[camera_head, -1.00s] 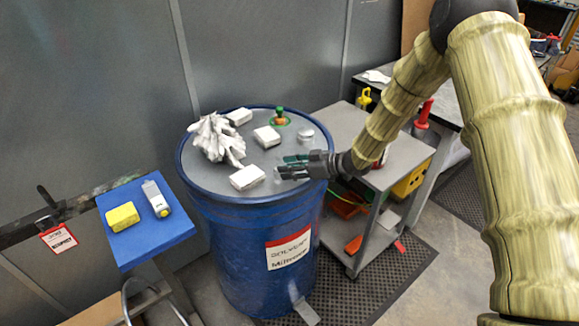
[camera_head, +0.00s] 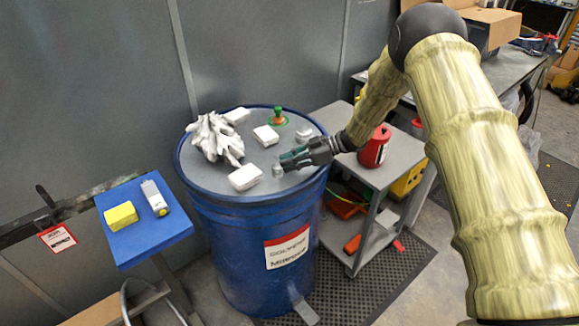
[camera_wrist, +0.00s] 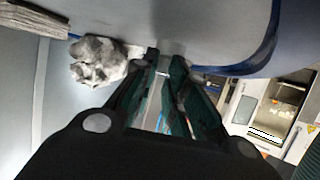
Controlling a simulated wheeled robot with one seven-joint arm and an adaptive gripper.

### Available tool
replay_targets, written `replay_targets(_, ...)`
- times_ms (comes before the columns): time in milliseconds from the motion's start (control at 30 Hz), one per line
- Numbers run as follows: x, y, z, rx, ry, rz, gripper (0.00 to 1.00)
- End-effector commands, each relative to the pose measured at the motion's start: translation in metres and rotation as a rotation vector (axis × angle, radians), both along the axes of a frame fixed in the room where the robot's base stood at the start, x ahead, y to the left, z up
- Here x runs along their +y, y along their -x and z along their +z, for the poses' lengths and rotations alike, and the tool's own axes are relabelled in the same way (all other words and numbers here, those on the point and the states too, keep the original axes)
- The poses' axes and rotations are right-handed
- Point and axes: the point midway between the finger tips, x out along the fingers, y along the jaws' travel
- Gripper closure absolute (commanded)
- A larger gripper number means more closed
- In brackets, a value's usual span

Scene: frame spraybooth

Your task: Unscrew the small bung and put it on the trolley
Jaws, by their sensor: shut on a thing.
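The blue drum (camera_head: 240,235) stands in the middle with a grey lid. My gripper (camera_head: 283,165) reaches in from the right, low over the lid near its front right rim. Its fingers are shut on the small bung (camera_head: 278,171), a small silvery piece at the fingertips. I cannot tell whether it still touches the lid. In the wrist view the fingers (camera_wrist: 168,70) are close together, and the bung is mostly hidden between them. A larger silvery cap (camera_head: 304,134) is on the lid further back. The grey trolley (camera_head: 400,150) stands to the right of the drum, partly behind my arm.
On the lid are a crumpled white rag (camera_head: 214,138), several white blocks and a green-and-orange fitting (camera_head: 279,117). A red can (camera_head: 375,148) stands on the trolley top. A blue stand (camera_head: 150,240) at left holds a yellow sponge (camera_head: 121,215) and a white bottle (camera_head: 154,198).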

Motion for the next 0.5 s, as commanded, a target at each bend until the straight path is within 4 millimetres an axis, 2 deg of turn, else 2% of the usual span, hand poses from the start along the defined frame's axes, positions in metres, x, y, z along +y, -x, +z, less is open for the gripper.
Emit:
replay_targets(33, 0.0065, -0.0038, -0.0037, -0.008, 0.0, 0.049, 1.0)
replay_targets(233, 0.0066, -0.0063, -0.006, -0.004, 0.001, 0.184, 1.0)
replay_targets(500, 0.0016, -0.0056, -0.0036, 0.002, 0.003, 0.222, 1.0)
